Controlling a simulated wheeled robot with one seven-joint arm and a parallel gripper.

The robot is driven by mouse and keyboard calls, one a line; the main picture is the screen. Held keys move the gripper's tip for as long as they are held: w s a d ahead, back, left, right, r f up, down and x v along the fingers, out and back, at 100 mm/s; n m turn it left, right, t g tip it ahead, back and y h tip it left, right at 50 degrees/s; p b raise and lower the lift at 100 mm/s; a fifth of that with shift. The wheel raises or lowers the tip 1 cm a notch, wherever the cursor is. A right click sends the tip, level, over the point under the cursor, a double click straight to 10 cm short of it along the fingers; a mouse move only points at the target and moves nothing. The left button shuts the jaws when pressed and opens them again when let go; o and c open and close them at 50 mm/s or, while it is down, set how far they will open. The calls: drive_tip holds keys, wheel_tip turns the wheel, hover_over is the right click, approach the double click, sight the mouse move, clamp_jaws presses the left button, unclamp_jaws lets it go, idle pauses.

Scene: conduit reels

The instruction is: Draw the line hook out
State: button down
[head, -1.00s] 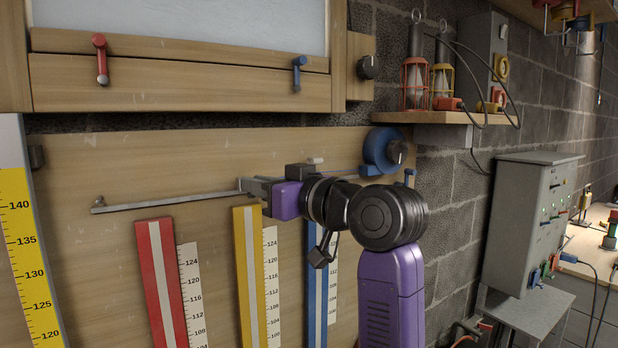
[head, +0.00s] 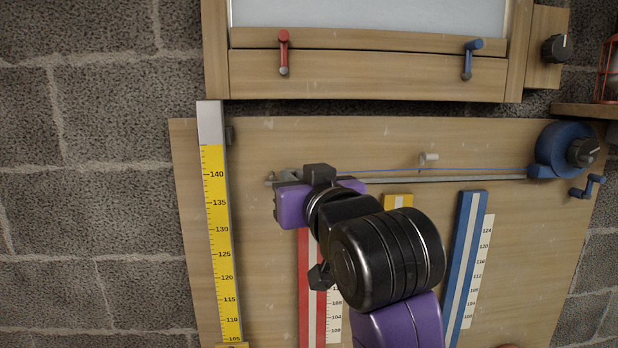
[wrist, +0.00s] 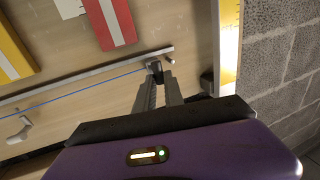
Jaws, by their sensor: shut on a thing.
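The blue reel (head: 562,150) is on the wooden board at the right in the head view. A thin blue line (head: 460,169) runs left from it, just above a grey rail (head: 470,180), to my gripper (head: 288,177). In the wrist view my gripper (wrist: 159,75) is shut on the dark line hook (wrist: 155,67), close to the rail's end. The blue line (wrist: 95,86) reaches the hook from the left there. In the head view my wrist mostly hides the hook.
A yellow measuring scale (head: 219,240) stands left of the rail end. Red (head: 304,270), yellow (head: 398,201) and blue (head: 465,265) strips are below the rail. A pale peg (head: 428,158) sticks out above the line. A framed panel (head: 370,75) with red and blue levers is above.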

drive_tip(key=shift+r, duration=0.1)
drive_tip(key=c, duration=1.4)
unclamp_jaws()
drive_tip(key=shift+c, duration=0.2)
drive_tip(key=b+v, duration=0.1)
drive_tip(key=v, duration=0.6)
drive_tip(key=shift+s+d+b, duration=0.2)
drive_tip(key=shift+s+b, duration=0.15)
